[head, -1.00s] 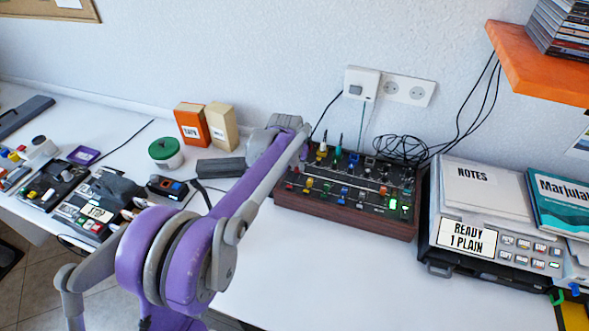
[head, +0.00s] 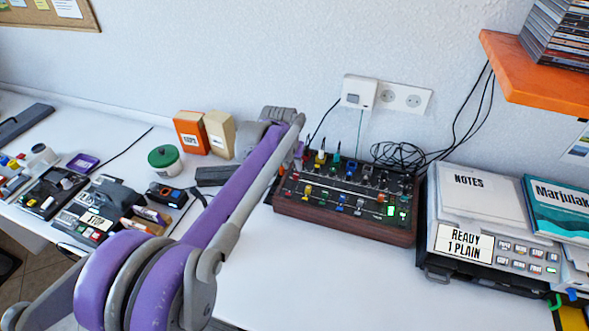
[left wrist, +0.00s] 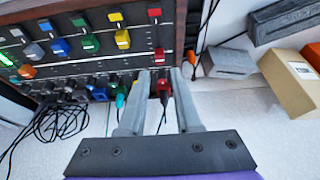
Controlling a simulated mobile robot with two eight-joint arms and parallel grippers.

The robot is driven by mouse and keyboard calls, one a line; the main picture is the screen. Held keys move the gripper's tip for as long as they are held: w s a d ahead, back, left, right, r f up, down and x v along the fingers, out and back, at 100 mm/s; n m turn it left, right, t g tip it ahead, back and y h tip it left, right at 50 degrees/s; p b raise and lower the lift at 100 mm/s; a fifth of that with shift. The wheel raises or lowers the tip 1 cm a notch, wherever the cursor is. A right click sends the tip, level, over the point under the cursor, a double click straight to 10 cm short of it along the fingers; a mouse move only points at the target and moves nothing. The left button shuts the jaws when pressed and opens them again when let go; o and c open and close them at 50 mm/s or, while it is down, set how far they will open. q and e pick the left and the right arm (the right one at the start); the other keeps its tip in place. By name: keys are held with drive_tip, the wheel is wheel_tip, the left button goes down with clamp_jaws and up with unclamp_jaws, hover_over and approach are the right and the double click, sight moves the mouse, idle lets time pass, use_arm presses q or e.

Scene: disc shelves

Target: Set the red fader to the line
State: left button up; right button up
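The mixer (head: 345,225) is a dark panel with wooden sides, coloured sliders and knobs. In the left wrist view it shows upside down. The small red fader cap (left wrist: 159,57) sits at the mixer's edge column, just beyond my left fingertips and roughly in line with the gap. My left gripper (left wrist: 160,72) is open, a finger on either side of a red plug (left wrist: 163,85) with a cable. Contact with the plug cannot be told. A thin pale line (head: 350,189) runs across the panel. In the head view my left arm hides the gripper. My right gripper is not in view.
Yellow (left wrist: 122,38) and green (left wrist: 90,43) caps stand beside the red one. Loose black cables (head: 398,150) lie behind the mixer. A grey box (left wrist: 228,62) and a cream box (left wrist: 290,83) are nearby. The table in front of the mixer is clear.

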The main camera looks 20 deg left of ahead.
use_arm(q)
drive_tip(key=shift+v, duration=2.05)
drive_tip(key=s+d+p, duration=0.3)
drive_tip(key=s+p, duration=0.1)
drive_tip(key=s, duration=1.1)
drive_tip(key=s+d+p, duration=0.4)
drive_tip(key=s+p, duration=0.1)
drive_tip(key=s, duration=0.9)
drive_tip(key=shift+s+f+m+t, duration=0.3)
drive_tip(key=shift+s+f+t, duration=0.1)
drive_tip(key=shift+f, duration=0.1)
